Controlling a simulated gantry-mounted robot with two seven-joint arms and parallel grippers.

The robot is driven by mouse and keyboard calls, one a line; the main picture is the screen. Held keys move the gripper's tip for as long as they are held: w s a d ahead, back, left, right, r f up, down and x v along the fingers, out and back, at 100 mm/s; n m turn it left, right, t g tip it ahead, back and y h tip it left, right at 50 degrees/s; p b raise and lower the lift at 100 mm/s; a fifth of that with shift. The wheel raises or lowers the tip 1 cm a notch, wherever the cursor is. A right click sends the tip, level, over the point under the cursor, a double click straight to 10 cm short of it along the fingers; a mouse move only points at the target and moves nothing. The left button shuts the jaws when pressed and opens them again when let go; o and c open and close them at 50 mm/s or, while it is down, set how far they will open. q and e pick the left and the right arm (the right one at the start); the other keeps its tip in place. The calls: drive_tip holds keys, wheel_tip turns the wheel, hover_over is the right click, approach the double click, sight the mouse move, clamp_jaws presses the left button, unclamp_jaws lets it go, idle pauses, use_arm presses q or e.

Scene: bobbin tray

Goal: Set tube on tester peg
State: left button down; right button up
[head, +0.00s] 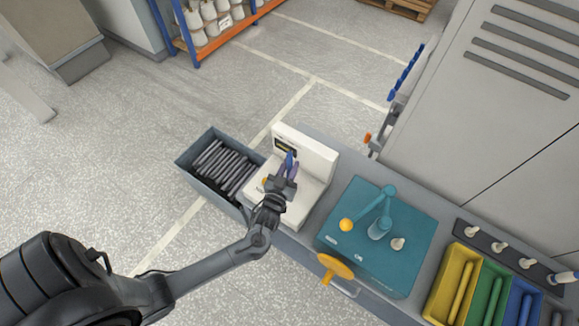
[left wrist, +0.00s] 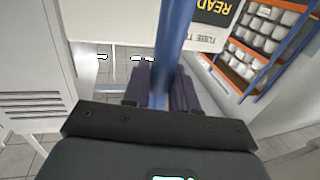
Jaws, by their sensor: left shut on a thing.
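My left gripper (head: 285,178) is shut on a blue tube (head: 290,159) over the cream tester (head: 318,158). The tube stands up from the fingers in front of the tester's small dark display. In the left wrist view, the blue tube (left wrist: 176,35) runs up between the two dark fingers (left wrist: 160,92). The tester's panel (left wrist: 205,22) shows upside-down lettering beside the tube. I cannot make out the tester's peg; the gripper and tube cover that area. I cannot tell whether the tube touches the peg. My right gripper is not in view.
A grey bin (head: 183,161) of dark tubes stands left of the tester. A teal machine (head: 408,258) with an orange knob is to its right. Yellow (head: 436,305), green and blue trays sit at the bench's right end. A grey cabinet (head: 480,110) stands behind.

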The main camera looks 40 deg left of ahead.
use_arm(q)
drive_tip(key=shift+f+b, duration=0.35)
drive_tip(key=shift+f, duration=0.15)
drive_tip(key=c, duration=1.2)
unclamp_jaws()
drive_tip(key=shift+o, duration=0.2)
drive_tip(key=shift+p+v, duration=0.5)
drive_tip(key=shift+v, duration=0.3)
drive_tip(key=shift+p+v, duration=0.8)
drive_tip(key=shift+v, duration=1.2)
drive_tip(key=p, duration=0.2)
approach(289, 171)
drive_tip(key=shift+s+a+f, duration=0.1)
